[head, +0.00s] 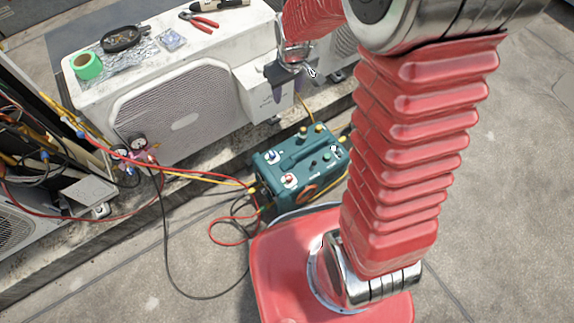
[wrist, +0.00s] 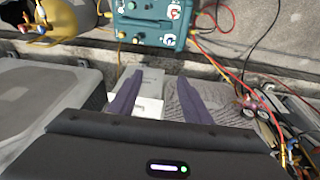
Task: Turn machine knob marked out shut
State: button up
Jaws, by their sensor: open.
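The teal machine (head: 300,165) stands on the ground in front of the white condenser. Its top carries a red-and-white knob (head: 289,180), a blue-and-white knob (head: 271,155) and smaller fittings. I cannot read which knob is marked out. In the wrist view the machine (wrist: 150,28) is at the top edge, partly cut off, with a red knob (wrist: 172,12) and a blue knob (wrist: 168,40) on its face. My gripper (wrist: 160,100) is open and empty, its two dark fingers well apart. In the head view my gripper (head: 291,73) is above and behind the machine, touching no knob.
The white condenser (head: 175,90) holds green tape (head: 87,65), red pliers (head: 199,20) and a dark round tool (head: 122,38) on top. Gauges (head: 137,145) with red and yellow hoses lead to the machine's left side. A black cable loops over the concrete. Open concrete lies at right.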

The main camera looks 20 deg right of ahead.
notch_tip(320, 180, down, 19)
jog(key=w+n+g, duration=0.2)
jog(key=n, duration=0.1)
send_over(289, 178)
notch_tip(289, 178, down, 19)
jog(key=shift+w+f+g, duration=0.1)
jog(key=shift+f+g, duration=0.1)
jog(key=shift+g, duration=0.2)
jog(key=shift+f, duration=0.1)
jog(key=shift+f, duration=6.8)
jog(key=shift+c, duration=0.6)
jog(key=c, duration=0.9)
jog(key=shift+o, duration=0.3)
jog(key=shift+a, duration=0.15)
jog(key=shift+c, duration=0.4)
